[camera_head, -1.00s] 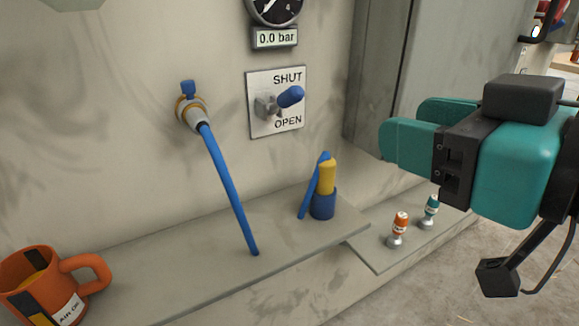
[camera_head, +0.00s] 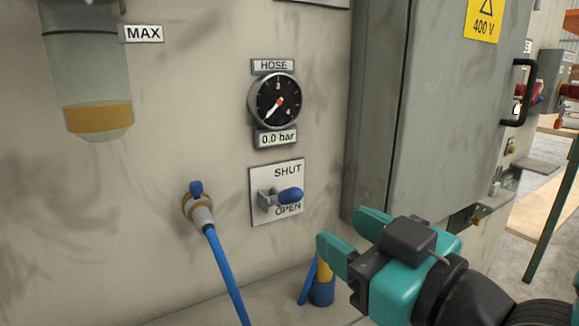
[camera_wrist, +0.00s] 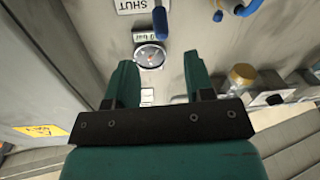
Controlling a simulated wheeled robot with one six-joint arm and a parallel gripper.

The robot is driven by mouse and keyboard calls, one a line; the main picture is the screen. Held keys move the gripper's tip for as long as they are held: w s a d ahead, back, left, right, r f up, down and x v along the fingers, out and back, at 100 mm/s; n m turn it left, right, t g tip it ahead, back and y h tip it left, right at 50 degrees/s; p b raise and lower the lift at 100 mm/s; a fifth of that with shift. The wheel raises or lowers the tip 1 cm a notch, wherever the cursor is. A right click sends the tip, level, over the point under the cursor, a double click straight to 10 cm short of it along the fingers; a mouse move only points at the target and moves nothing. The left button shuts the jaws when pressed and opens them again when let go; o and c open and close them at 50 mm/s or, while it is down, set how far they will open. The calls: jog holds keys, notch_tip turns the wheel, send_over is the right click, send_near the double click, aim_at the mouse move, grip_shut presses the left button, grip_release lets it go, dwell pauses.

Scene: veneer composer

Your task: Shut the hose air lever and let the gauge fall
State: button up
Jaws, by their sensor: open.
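The hose air lever (camera_head: 290,195) has a blue handle on a pivot, on a white plate (camera_head: 258,213) marked SHUT above and OPEN below. Its handle points right, between the two words. The round HOSE gauge (camera_head: 275,99) is above it, needle pointing lower left, and its display (camera_head: 276,138) reads 0.0 bar. My gripper (camera_head: 345,232), teal-fingered, is open and empty, right of and below the lever in the picture, apart from it. The upside-down wrist view shows my open fingers (camera_wrist: 160,82), the gauge (camera_wrist: 150,56) and the blue handle (camera_wrist: 160,22) beyond them.
A blue hose (camera_head: 226,275) hangs from a wall fitting (camera_head: 200,212) left of the lever. A yellow-and-blue object (camera_head: 322,290) stands on the ledge below. A grey cabinet (camera_head: 445,110) with a 400 V sign juts out at right. An oil cup (camera_head: 95,100) hangs upper left.

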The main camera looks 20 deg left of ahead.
aim_at(290, 197)
jog(key=p+x, duration=0.8)
jog(key=x, duration=0.3)
jog(key=shift+p, duration=0.4)
jog(key=shift+w+a+f, duration=0.1)
jog(key=shift+w+a, duration=0.05)
jog(key=shift+a, duration=0.15)
jog(key=shift+c, duration=0.5)
grip_shut()
